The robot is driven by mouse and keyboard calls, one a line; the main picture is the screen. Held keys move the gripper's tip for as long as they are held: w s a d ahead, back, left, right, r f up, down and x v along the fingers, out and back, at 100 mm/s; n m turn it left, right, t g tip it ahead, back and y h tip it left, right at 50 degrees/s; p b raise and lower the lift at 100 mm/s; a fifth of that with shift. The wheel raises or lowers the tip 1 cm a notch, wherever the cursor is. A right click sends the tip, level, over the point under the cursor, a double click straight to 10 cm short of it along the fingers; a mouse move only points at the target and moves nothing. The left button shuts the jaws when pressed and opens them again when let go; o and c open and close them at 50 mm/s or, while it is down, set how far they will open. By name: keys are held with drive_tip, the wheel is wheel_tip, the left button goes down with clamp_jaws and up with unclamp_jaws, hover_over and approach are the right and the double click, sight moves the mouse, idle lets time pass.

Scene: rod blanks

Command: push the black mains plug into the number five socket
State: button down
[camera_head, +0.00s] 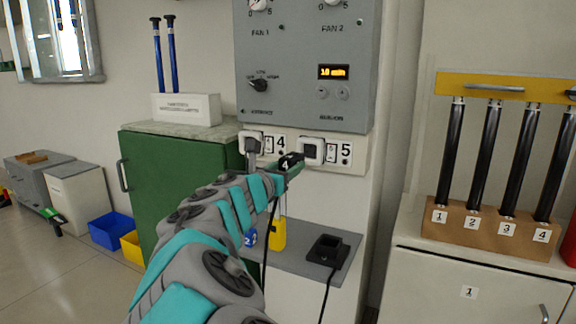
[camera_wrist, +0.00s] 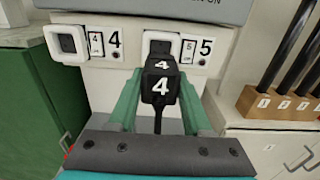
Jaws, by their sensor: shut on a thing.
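My gripper (camera_wrist: 160,90) is shut on the black mains plug (camera_wrist: 161,86), which has white 4 marks on its faces. In the head view the plug (camera_head: 290,161) shows just left of the number five socket (camera_head: 311,151). In the wrist view it stands in front of the lower part of that socket (camera_wrist: 160,45) and hides some of it. The socket is a white square frame with a dark recess, beside a switch and the label 5. I cannot tell the exact gap between plug and socket. The plug's black cable (camera_head: 268,228) hangs down from it.
The number four socket (camera_wrist: 67,43) is to the left and looks empty in the wrist view. A grey control panel (camera_head: 306,60) is above the sockets. Below is a shelf with a black holder (camera_head: 328,250). A rack of black rods (camera_head: 490,222) stands at right, a green cabinet (camera_head: 175,185) at left.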

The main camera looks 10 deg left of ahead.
drive_tip(key=shift+r, duration=0.2)
drive_tip(key=shift+p+x, duration=1.15)
drive_tip(key=shift+x, duration=1.75)
drive_tip(key=shift+f, duration=0.15)
drive_tip(key=shift+p, duration=1.25)
drive_tip(key=shift+p+x, duration=0.85)
drive_tip(key=shift+x, duration=0.75)
drive_tip(key=shift+c, duration=1.3)
unclamp_jaws()
drive_tip(key=shift+s, duration=0.1)
drive_tip(key=shift+b+v, duration=0.35)
drive_tip(key=shift+v, duration=3.45)
